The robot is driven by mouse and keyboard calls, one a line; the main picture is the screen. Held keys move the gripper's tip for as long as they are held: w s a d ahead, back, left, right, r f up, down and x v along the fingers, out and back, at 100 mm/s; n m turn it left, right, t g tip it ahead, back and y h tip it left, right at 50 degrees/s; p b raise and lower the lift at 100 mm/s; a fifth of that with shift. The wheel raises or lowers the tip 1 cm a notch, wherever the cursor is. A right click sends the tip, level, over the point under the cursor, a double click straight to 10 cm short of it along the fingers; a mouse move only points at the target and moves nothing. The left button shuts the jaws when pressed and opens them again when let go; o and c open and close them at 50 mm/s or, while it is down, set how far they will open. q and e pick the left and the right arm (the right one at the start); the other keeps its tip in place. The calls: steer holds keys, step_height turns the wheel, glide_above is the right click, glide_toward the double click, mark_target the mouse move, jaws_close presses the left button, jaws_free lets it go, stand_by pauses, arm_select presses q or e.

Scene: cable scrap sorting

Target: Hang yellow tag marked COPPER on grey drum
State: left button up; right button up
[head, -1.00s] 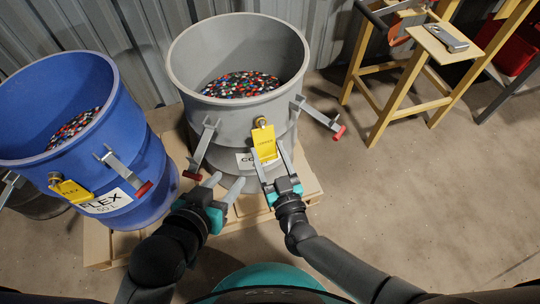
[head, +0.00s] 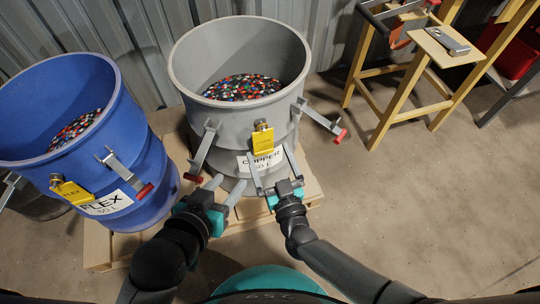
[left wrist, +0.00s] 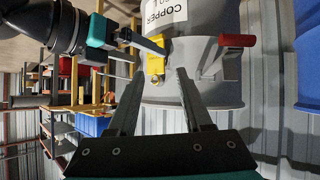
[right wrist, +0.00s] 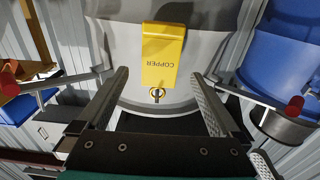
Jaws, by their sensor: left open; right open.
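The grey drum (head: 225,120) stands on a pallet and holds coloured granules, with a white COPPER label on its front. The yellow tag (head: 263,142) hangs at a brass-coloured fitting on the drum's front, just below the rim. In the right wrist view the tag (right wrist: 162,55) reads COPPER, with a ring at one end. My right gripper (head: 270,170) is open in front of the drum, fingers apart, below the tag and not touching it. My left gripper (head: 227,186) is open and empty, low and left of the tag. The tag also shows in the left wrist view (left wrist: 155,62).
A blue drum (head: 45,140) with a yellow FLEX tag (head: 72,192) stands to the left on the same pallet (head: 100,250). Clamp levers with red ends (head: 340,135) stick out from the grey drum. A wooden stand (head: 400,100) is at the right.

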steer(key=shift+s, duration=0.15)
arm_select(q)
steer(key=s+a+f+g+y+p, duration=0.1)
steer(key=s+a+g+y+p, duration=0.2)
steer(key=s+a+g+p, duration=0.1)
steer(key=s+a+g, duration=0.1)
steer(key=a+g, duration=0.1)
steer(key=a, duration=0.1)
steer(key=shift+f+n, duration=0.2)
steer(key=shift+n, duration=0.1)
arm_select(e)
steer(key=v, duration=1.5)
arm_select(q)
steer(key=shift+s, duration=0.1)
